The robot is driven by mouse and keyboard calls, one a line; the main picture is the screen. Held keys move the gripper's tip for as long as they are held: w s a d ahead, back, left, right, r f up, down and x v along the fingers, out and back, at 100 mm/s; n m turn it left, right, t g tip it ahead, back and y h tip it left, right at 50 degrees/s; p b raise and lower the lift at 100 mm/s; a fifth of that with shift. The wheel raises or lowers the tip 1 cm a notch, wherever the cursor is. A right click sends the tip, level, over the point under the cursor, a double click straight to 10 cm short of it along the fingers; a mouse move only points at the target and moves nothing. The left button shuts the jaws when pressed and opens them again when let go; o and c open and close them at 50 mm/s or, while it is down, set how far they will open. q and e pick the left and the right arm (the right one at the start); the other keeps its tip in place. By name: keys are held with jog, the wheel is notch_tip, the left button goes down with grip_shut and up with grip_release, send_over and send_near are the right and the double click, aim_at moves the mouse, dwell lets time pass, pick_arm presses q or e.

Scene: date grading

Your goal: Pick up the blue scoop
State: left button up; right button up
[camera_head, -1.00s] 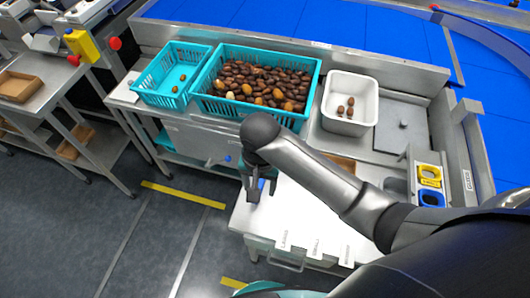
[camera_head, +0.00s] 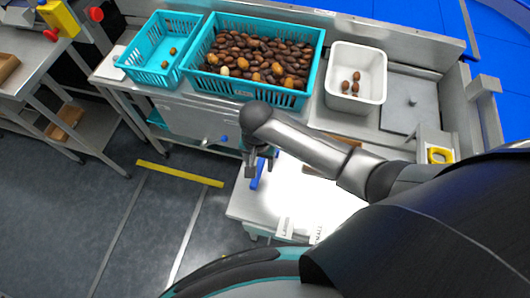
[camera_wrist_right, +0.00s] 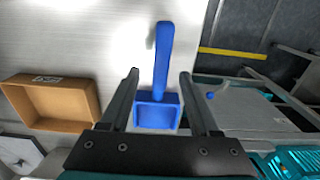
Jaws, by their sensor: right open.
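The blue scoop (camera_head: 257,174) lies on the pale metal worktop near its left edge, partly hidden by my right gripper. In the right wrist view the scoop (camera_wrist_right: 161,62) shows whole, with its handle pointing up the picture and its square pan nearest me. My right gripper (camera_head: 260,168) is over the scoop. In the right wrist view its two fingers (camera_wrist_right: 160,73) are apart, one on each side of the scoop, with gaps to both sides. Nothing is held. My left gripper is not in view.
A brown wooden tray (camera_wrist_right: 50,122) lies beside the scoop. A yellow ring (camera_head: 440,155) sits at right.

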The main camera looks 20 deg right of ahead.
aim_at(259, 168)
jog(key=shift+f, duration=0.4)
notch_tip(259, 168, down, 4)
jog(key=shift+w+r+b, duration=0.15)
jog(key=shift+b, duration=0.65)
jog(key=shift+f, duration=0.4)
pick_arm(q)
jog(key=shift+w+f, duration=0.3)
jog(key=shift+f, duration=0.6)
pick_arm(e)
jog(key=shift+c, duration=0.6)
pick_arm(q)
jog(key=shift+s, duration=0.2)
pick_arm(e)
grip_shut()
